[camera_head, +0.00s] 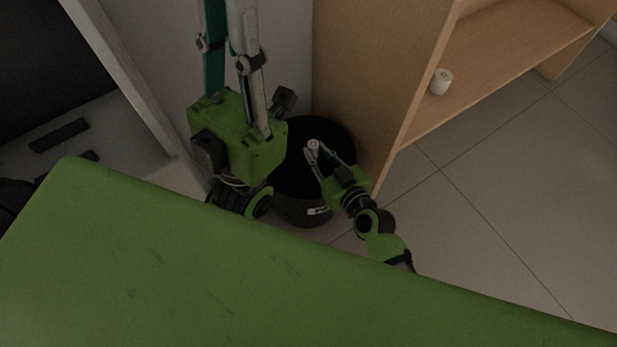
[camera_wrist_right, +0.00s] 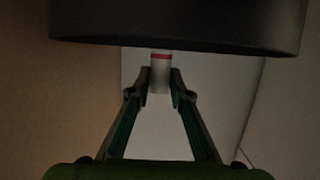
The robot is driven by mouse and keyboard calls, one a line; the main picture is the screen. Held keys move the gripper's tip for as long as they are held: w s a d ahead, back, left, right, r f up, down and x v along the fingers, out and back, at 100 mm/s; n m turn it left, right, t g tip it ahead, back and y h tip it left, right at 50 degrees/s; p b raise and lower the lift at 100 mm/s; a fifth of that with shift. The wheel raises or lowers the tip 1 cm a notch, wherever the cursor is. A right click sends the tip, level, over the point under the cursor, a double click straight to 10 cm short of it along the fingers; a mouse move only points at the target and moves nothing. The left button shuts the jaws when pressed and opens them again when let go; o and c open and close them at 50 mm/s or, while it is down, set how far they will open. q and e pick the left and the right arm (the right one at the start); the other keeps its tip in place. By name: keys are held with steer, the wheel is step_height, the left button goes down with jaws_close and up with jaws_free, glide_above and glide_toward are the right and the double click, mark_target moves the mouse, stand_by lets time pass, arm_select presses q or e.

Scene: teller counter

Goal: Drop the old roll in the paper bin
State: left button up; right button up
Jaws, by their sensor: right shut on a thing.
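The old roll is a small white cylinder (camera_head: 314,145) between the fingertips of my right gripper (camera_head: 314,150), which is shut on it. In the right wrist view the roll (camera_wrist_right: 160,72) shows a red band and sits between the fingertips (camera_wrist_right: 160,84). The paper bin (camera_head: 299,213) is a black round bin with a small pale label. In the head view the roll appears over its dark opening; the height is hard to tell. A dark curved body, likely the bin (camera_wrist_right: 180,25), fills the top of the wrist view.
A wooden shelf unit (camera_head: 378,80) stands just right of the bin, with another white roll (camera_head: 441,83) on its shelf. A green surface (camera_head: 200,270) fills the foreground. A pale panel (camera_head: 290,60) is behind the bin. Tiled floor at right is clear.

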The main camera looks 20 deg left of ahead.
steer(key=shift+f+b, duration=0.7)
steer(key=shift+f, duration=0.55)
steer(key=o, duration=0.9)
steer(key=v, duration=1.2)
steer(key=shift+r, duration=0.1)
steer(key=shift+w, duration=0.1)
